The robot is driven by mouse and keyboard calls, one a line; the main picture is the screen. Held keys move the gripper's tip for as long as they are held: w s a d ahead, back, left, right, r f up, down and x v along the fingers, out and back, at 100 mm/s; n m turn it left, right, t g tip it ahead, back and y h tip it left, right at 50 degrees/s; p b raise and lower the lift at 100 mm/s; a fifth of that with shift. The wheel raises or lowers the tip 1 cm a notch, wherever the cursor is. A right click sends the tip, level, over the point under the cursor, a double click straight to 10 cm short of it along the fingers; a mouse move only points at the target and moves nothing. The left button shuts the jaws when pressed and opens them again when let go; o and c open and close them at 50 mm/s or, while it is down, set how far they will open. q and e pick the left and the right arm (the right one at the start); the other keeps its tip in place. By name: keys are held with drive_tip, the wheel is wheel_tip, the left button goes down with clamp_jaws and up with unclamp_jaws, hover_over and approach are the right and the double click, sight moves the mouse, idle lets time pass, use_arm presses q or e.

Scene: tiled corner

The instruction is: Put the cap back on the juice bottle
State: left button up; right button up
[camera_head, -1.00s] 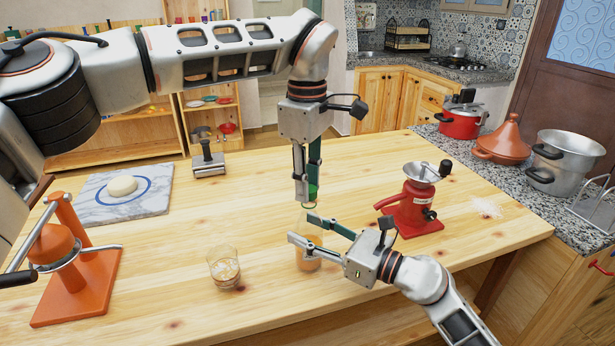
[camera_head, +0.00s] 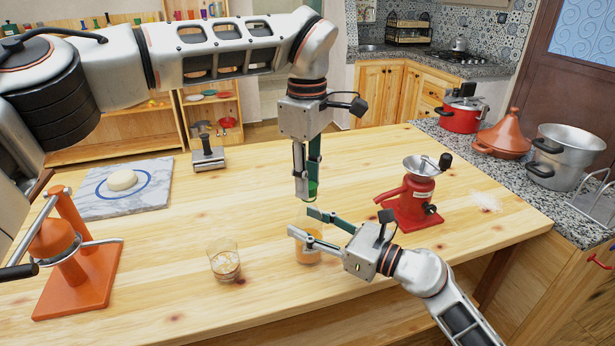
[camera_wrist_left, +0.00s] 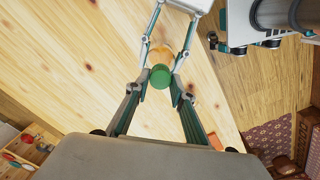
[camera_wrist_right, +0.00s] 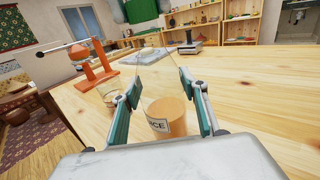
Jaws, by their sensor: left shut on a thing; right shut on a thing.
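The juice bottle (camera_head: 308,253) is clear with orange juice low in it and stands upright on the table. My right gripper (camera_head: 300,222) is shut around its body; the right wrist view shows the orange juice and part of a label (camera_wrist_right: 160,125) between the fingers. My left gripper (camera_head: 306,192) points down from above, shut on the green cap (camera_head: 313,189). The cap also shows between the left fingertips in the left wrist view (camera_wrist_left: 160,77), with the orange bottle (camera_wrist_left: 161,54) just beyond it. The cap is close above the bottle's top; I cannot tell whether they touch.
A glass with some drink (camera_head: 225,265) stands left of the bottle. An orange press (camera_head: 80,280) is at the left edge, a marble slab (camera_head: 150,198) with dough behind it. A red grinder (camera_head: 415,205) stands to the right. The table between is mostly clear.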

use_arm(q)
drive_tip(key=shift+f, duration=0.15)
drive_tip(key=m, duration=0.6)
drive_tip(key=shift+d+m, duration=0.1)
drive_tip(key=shift+m, duration=0.2)
drive_tip(key=m, duration=0.6)
drive_tip(key=shift+d, duration=0.1)
drive_tip(key=o, duration=0.7)
